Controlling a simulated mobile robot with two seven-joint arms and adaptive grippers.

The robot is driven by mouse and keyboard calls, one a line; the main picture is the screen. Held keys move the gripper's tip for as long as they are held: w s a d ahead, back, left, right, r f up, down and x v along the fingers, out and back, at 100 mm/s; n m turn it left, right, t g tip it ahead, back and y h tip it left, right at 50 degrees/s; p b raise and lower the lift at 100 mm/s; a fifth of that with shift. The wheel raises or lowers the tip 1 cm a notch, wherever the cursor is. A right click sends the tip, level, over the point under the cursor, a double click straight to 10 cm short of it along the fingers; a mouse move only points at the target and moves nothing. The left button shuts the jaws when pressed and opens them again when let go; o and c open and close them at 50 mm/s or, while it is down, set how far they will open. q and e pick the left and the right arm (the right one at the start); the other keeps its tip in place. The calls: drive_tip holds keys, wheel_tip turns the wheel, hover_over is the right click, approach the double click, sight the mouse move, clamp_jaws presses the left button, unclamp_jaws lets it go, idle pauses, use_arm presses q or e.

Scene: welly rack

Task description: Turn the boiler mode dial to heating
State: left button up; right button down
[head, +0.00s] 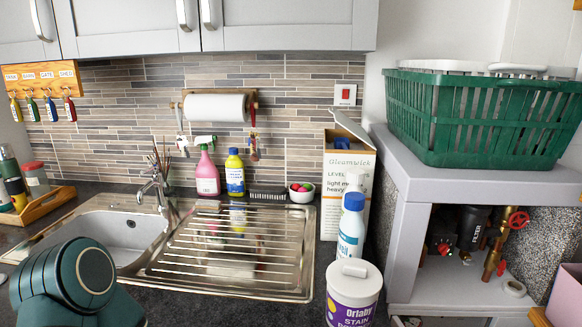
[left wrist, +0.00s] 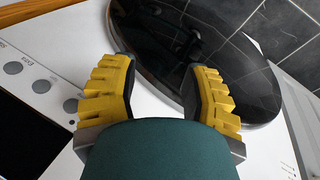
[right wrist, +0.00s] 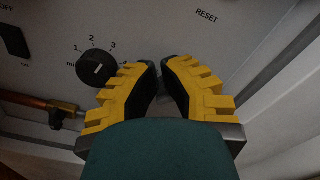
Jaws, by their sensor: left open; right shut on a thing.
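Another black control (right wrist: 14,40) stands at the upper left under a cut-off label ending in "FF". "RESET" is printed at the upper right. I see no heating label. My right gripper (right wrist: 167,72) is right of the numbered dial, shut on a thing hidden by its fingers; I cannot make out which. My left gripper (left wrist: 160,75) is open and empty over a white appliance with a glossy black round door (left wrist: 215,60).
In the head view a sink (head: 125,235) with a drainer is at the left. A green basket (head: 470,120) stands on a grey cabinet at the right, with a red valve wheel (head: 518,222) below. A copper pipe (right wrist: 40,103) runs beside the panel. A tub (head: 353,290) stands in front.

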drive_tip(key=shift+d+f+b, duration=0.35)
drive_tip(key=shift+f+b, duration=0.05)
drive_tip(key=shift+b, duration=0.05)
idle(0.6)
drive_tip(key=shift+s+a+r+p, duration=0.1)
drive_tip(key=shift+a+r+p, duration=0.2)
drive_tip(key=shift+p, duration=0.25)
drive_tip(key=s+p, duration=0.1)
drive_tip(key=s, duration=0.1)
drive_tip(key=s+p, duration=0.1)
drive_tip(key=s, duration=0.1)
drive_tip(key=s+p, duration=0.1)
drive_tip(key=shift+s+a+p, duration=0.3)
drive_tip(key=shift+s, duration=0.1)
